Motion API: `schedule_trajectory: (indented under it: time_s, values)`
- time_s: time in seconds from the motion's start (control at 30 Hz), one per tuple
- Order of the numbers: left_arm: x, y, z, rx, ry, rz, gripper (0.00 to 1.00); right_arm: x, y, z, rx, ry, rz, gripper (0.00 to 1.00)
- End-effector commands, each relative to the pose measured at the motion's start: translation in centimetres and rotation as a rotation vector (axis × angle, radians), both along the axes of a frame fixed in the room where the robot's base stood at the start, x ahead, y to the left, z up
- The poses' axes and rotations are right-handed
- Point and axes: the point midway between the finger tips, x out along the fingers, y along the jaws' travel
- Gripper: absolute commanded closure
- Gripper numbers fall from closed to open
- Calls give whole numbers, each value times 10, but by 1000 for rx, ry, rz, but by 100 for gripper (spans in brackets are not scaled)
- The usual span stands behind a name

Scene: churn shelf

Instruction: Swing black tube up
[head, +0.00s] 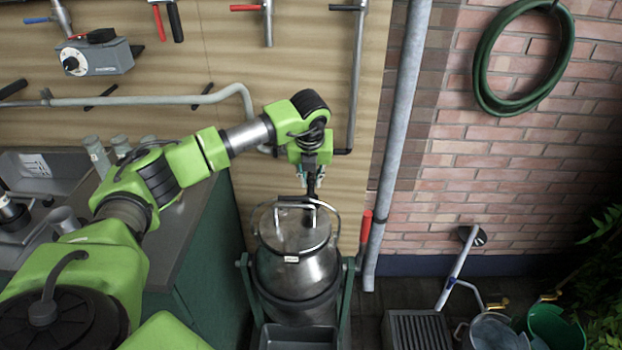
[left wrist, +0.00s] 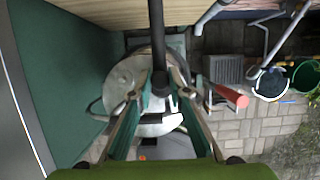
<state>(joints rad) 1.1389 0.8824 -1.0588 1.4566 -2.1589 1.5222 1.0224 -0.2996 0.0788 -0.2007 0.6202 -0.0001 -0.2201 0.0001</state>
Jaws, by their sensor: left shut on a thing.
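The black tube (left wrist: 158,45) runs down from the top of the left wrist view and ends between the fingers of my left gripper (left wrist: 160,100). In the head view, my left gripper (head: 312,185) points down in front of the wooden panel, above the steel churn (head: 295,268). My right gripper is not in view.
The churn stands in a green cradle (head: 246,290), its raised handle close below the gripper. A red lever (head: 365,225) stands right of it, beside a grey wall pipe (head: 400,130). A green cabinet (head: 212,245) is at left. Paving at right has a grate (head: 417,330) and buckets.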

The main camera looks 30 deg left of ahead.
Motion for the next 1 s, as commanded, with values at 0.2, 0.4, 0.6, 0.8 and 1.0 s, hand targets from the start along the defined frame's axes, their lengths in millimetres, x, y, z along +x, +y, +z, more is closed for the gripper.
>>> schedule_trajectory:
  time_s: [0.2, 0.4, 0.6, 0.8, 1.0]
  values:
    - [2, 1, 12, 0, -6, 1, 95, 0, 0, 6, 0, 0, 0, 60]
    - [2, 1, 12, 1, -6, 1, 95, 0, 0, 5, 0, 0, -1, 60]
    - [3, 2, 17, 1, -6, 1, 95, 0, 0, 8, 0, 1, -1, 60]
    - [7, 4, 31, 1, -8, 1, 95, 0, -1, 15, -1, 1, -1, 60]
    - [10, 6, 43, 0, -8, 2, 95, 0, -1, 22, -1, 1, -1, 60]
